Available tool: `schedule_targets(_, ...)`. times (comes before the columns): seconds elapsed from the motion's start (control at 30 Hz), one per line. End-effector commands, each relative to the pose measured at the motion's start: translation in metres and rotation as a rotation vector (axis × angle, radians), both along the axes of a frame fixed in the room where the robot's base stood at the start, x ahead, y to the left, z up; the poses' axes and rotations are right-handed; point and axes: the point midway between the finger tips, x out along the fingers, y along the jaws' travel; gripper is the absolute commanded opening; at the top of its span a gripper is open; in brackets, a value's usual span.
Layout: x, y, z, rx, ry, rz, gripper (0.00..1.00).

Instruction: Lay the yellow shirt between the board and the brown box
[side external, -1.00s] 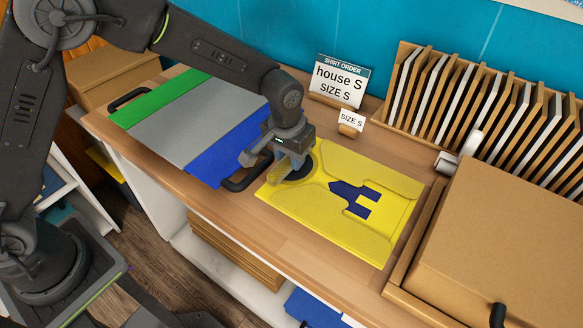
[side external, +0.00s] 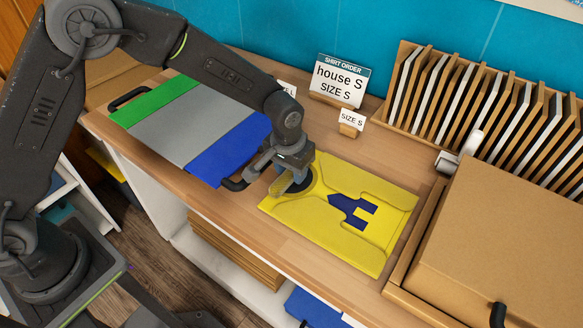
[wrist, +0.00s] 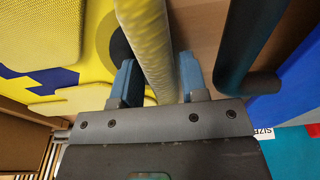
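The yellow shirt (side external: 310,222) lies folded flat on the counter with a dark blue emblem on it. It is between the striped board (side external: 185,125) at left and the brown box (side external: 520,235) at right. My gripper (side external: 289,188) is low over the shirt's left end, beside the dark round collar area. In the wrist view, a raised yellow strip of the shirt (wrist: 145,40) runs between the two blue fingers and seems to fill the gap. The shirt also shows flat at upper left there. The gripper partly hides the collar and the board's near handle.
A rack of upright boards (side external: 480,110) stands at the back right. The shirt order sign (side external: 340,82) and a small size sign (side external: 351,121) stand behind the shirt. The board's near black handle (side external: 236,184) is close to my gripper. Some counter is bare in front.

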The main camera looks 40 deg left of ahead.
Motion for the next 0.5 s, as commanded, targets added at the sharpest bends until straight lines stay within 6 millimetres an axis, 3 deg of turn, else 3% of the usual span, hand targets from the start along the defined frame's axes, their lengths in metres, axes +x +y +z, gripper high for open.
schedule_targets(0.23,-0.001,0.000,0.012,-0.001,-0.002,0.000,0.40)
schedule_targets(0.5,-0.007,0.000,0.065,-0.002,-0.005,0.000,0.40)
